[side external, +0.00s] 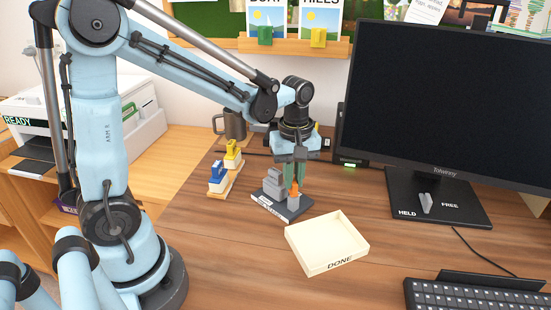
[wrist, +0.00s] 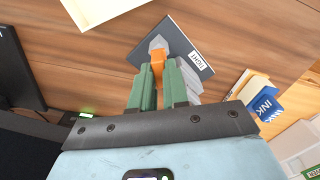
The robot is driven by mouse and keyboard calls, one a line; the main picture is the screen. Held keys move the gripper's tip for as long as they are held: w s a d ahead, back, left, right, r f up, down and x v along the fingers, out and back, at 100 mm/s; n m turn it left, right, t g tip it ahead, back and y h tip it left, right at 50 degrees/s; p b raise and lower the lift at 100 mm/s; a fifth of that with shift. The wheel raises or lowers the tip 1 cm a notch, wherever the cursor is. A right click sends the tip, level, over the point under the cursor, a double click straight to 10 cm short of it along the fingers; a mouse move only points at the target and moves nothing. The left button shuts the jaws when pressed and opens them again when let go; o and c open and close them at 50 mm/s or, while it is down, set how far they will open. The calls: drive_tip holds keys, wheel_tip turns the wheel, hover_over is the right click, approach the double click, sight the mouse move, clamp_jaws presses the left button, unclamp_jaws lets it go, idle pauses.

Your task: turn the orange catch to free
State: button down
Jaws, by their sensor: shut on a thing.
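The orange catch (side external: 294,190) stands on a dark base plate (side external: 290,212) on the desk. In the side view my gripper (side external: 294,178) points down over it, its green fingers around the catch. The wrist view shows the orange catch (wrist: 157,57) between the fingertips of my gripper (wrist: 158,70), which is shut on it. A grey pointed piece (wrist: 158,43) sticks out beyond the catch over the plate. A grey stepped block (side external: 273,183) stands beside the catch on the plate. A white label lies along the plate's edge. The fingers hide part of the catch.
A cream tray (side external: 345,258) marked DONE lies in front of the plate. A holder with blue (side external: 217,175) and yellow (side external: 233,153) pieces stands to the left. The monitor stand (side external: 462,205) at right bears HELD and FREE, with a small grey piece (side external: 425,203). A mug (side external: 234,124) stands behind.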

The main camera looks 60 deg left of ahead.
drive_tip(key=m, duration=0.5)
drive_tip(key=shift+w+d+m, duration=0.15)
drive_tip(key=shift+w+m, duration=0.05)
drive_tip(key=shift+m, duration=0.1)
drive_tip(key=m, duration=0.5)
drive_tip(key=shift+w+d+m, duration=0.1)
drive_tip(key=shift+d+m, duration=0.05)
drive_tip(key=shift+m, duration=0.15)
drive_tip(key=c, duration=1.1)
unclamp_jaws()
wheel_tip(320, 180, up, 12)
drive_tip(key=shift+r, duration=0.1)
